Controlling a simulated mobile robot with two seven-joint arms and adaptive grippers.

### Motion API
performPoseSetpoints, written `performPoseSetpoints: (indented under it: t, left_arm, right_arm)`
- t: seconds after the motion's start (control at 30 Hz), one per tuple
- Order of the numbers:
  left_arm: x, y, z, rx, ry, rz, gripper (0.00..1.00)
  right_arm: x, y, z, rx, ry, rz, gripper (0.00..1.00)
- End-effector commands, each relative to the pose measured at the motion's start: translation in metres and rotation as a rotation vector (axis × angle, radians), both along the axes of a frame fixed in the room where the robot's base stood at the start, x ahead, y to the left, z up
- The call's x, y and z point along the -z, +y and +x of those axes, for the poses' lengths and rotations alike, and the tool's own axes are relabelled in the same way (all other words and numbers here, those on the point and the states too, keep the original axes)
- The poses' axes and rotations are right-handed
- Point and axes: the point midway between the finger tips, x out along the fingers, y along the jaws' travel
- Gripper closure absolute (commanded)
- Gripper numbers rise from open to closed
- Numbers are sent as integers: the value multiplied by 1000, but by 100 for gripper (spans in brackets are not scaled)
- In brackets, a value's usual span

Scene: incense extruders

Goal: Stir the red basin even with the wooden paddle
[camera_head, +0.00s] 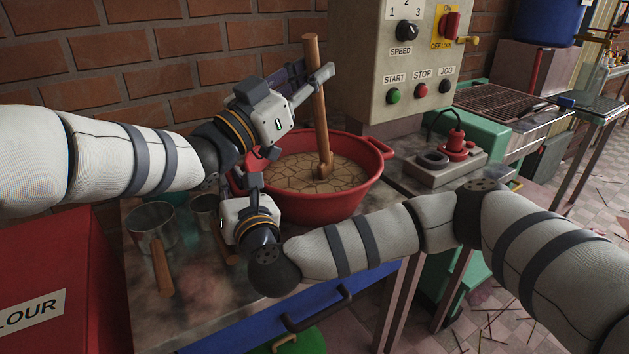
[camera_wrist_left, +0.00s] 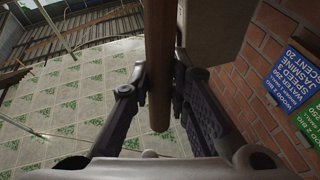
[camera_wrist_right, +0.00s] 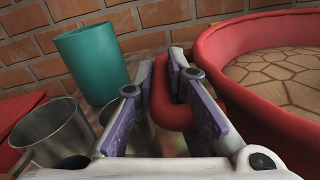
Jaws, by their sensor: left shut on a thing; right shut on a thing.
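The red basin (camera_head: 343,205) stands on the worktable and holds a tan mass with a cracked, plate-like surface; it also shows in the right wrist view (camera_wrist_right: 262,105). The wooden paddle (camera_head: 320,125) stands nearly upright in the basin, its lower end at the mass. My left gripper (camera_head: 312,82) is shut on the paddle's upper shaft, which runs between its fingers in the left wrist view (camera_wrist_left: 159,60). My right gripper (camera_head: 246,182) is low at the basin's left side, shut on its red loop handle (camera_wrist_right: 178,112). The paddle's tip is hidden in the mass.
Metal cups (camera_head: 150,222) and a teal cup (camera_wrist_right: 92,62) stand left of the basin. A control box (camera_head: 385,60) with knob and buttons rises behind it. A red flour bin (camera_head: 60,255) is at left; a brick wall (camera_head: 120,80) stands behind.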

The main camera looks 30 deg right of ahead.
Motion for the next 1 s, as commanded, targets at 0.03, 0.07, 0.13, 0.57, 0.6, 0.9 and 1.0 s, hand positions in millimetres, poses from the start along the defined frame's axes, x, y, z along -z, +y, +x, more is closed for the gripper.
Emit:
performPoseSetpoints:
  t: [0.03, 0.07, 0.13, 0.57, 0.6, 0.9, 1.0]
  left_arm:
    - [11, -1, 8, -3, 10, 15, 100]
    - [11, 0, 12, -4, 9, 17, 100]
    - [12, 1, 22, -6, 7, 18, 100]
    - [13, 3, 34, -7, 8, 27, 100]
    - [10, 4, 34, -8, 7, 28, 100]
    - [-35, 14, 28, -9, 0, 19, 100]
    - [-49, 17, 25, -8, 0, 16, 100]
  right_arm:
    - [-2, 1, 0, -2, -6, 2, 100]
    - [-2, 1, 0, -1, -6, 2, 100]
    - [-2, 1, 0, -1, -7, 2, 100]
    - [-2, -1, 1, 4, -8, 3, 100]
    - [-2, -1, 1, 5, -8, 3, 100]
    - [-1, -2, 1, 5, -5, 2, 100]
    - [-1, -2, 1, 5, -5, 2, 100]
